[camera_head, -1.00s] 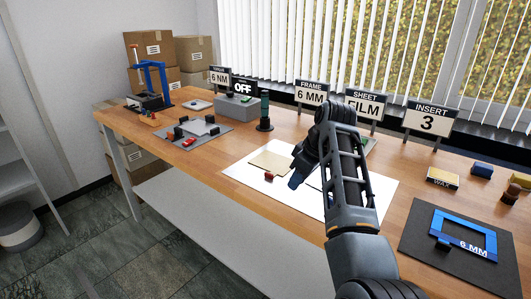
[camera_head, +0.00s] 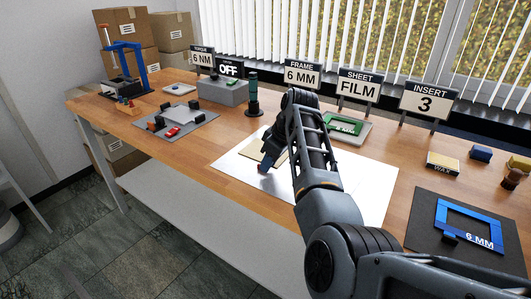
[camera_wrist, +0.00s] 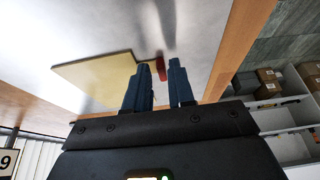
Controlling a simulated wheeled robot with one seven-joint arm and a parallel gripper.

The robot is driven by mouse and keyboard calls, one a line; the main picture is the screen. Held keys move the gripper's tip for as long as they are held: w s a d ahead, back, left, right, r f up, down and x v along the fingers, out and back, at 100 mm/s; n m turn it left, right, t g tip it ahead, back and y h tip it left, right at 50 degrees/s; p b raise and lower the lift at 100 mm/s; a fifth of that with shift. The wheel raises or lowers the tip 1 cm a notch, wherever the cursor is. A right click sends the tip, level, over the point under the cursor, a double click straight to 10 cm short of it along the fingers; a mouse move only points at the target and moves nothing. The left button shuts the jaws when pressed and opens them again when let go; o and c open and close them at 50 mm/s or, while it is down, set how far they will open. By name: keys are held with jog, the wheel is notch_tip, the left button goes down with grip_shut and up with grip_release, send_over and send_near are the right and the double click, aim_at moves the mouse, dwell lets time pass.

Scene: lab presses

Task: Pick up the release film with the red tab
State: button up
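The release film (camera_head: 250,150) is a flat tan sheet lying on a white sheet on the bench. In the head view my gripper and arm cover part of it. Its red tab (camera_wrist: 160,70) shows in the wrist view, with the film (camera_wrist: 95,80) to its left. My gripper (camera_wrist: 158,66) has its two blue fingers apart, and the tab appears between or just beyond their tips. In the head view my gripper (camera_head: 268,162) is low over the film's front right edge. I cannot tell whether the fingers touch the tab.
The white sheet (camera_head: 232,164) is bare around the film. A green frame (camera_head: 346,124) lies behind my arm. A dark mat with a blue frame (camera_head: 468,213) is at right, near a wax block (camera_head: 442,162). A grey fixture plate (camera_head: 190,130) is at left. Signs line the back.

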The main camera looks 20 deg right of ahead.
jog(key=shift+w+a+f, duration=0.1)
jog(key=shift+a+f, duration=0.05)
jog(key=shift+f, duration=0.3)
grip_shut()
